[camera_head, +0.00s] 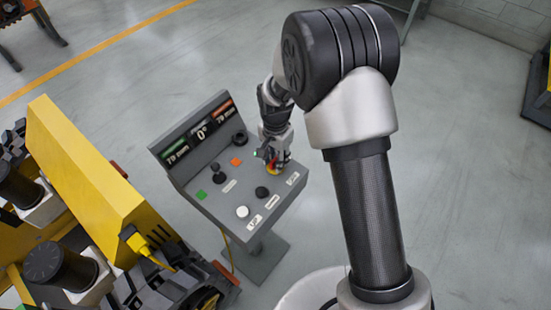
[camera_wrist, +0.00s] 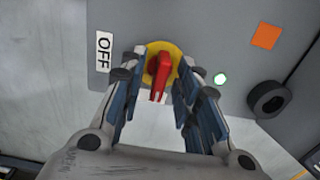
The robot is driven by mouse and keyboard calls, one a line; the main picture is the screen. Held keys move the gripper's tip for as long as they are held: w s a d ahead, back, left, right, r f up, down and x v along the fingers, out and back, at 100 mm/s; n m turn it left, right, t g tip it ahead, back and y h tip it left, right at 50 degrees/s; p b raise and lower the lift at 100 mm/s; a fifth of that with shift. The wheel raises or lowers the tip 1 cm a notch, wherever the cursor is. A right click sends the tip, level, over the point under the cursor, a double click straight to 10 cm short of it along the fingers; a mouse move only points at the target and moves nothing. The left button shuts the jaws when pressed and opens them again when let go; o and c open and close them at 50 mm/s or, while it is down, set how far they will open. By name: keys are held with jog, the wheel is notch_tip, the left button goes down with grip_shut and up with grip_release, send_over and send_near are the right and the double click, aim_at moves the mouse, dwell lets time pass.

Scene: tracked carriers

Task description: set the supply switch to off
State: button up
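The supply switch is a red handle (camera_wrist: 160,72) on a round yellow plate (camera_wrist: 151,49), set on a grey control panel. In the wrist view the handle's long end points down the picture, toward my gripper. A white OFF label (camera_wrist: 103,52) is left of the plate. My gripper (camera_wrist: 163,58) is open, with one finger on each side of the handle and visible gaps between. In the head view my gripper (camera_head: 272,153) is down at the console's right edge, partly covering the red and yellow switch (camera_head: 272,169).
The grey console (camera_head: 220,208) carries several buttons and knobs and a tilted display (camera_head: 198,133). A yellow tracked machine (camera_head: 85,165) stands left of the console.

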grip_shut()
dwell(0.3)
jog(key=shift+n, duration=0.4)
jog(key=n, duration=0.3)
jog(key=shift+n, duration=0.4)
jog(key=n+p, duration=0.1)
jog(key=n, duration=1.2)
dwell(0.3)
